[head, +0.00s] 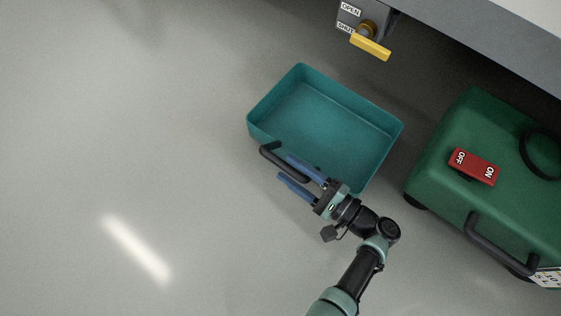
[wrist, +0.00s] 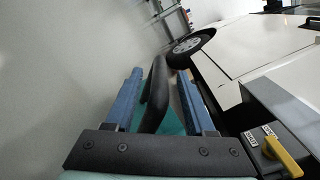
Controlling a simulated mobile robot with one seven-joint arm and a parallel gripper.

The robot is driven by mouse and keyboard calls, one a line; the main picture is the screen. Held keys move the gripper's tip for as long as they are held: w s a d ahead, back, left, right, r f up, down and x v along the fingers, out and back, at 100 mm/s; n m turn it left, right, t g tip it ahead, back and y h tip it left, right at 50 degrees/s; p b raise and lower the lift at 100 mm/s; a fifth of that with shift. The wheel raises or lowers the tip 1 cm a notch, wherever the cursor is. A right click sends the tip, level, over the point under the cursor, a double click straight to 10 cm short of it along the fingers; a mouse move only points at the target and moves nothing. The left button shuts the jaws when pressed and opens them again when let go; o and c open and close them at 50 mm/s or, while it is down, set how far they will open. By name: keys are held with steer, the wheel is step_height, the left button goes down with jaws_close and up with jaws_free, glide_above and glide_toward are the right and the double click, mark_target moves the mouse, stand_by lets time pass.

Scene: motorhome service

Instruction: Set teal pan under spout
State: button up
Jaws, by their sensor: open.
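The teal pan (head: 325,115) is an open rectangular tray on the grey floor in the head view, with a black bar handle (head: 281,163) on its near side. My gripper (head: 283,170) is open, with its blue fingers at that handle. In the wrist view the black handle (wrist: 155,90) shows between the two blue fingers, and part of the teal pan lies below it. I cannot tell whether either finger touches the handle. The spout (head: 366,30) with a yellow lever (head: 370,47) and OPEN and SHUT labels is above and right of the pan in the head view.
A green machine (head: 480,200) with a red ON/OFF switch (head: 473,166) and a black handle stands close right of the pan. The vehicle's grey side (head: 480,40) runs along the upper right. The floor (head: 120,130) to the left is clear.

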mark_target(264, 152)
steer(key=shift+b+x, duration=0.4)
steer(key=shift+x, duration=1.35)
jaws_close()
steer(key=shift+r, duration=0.1)
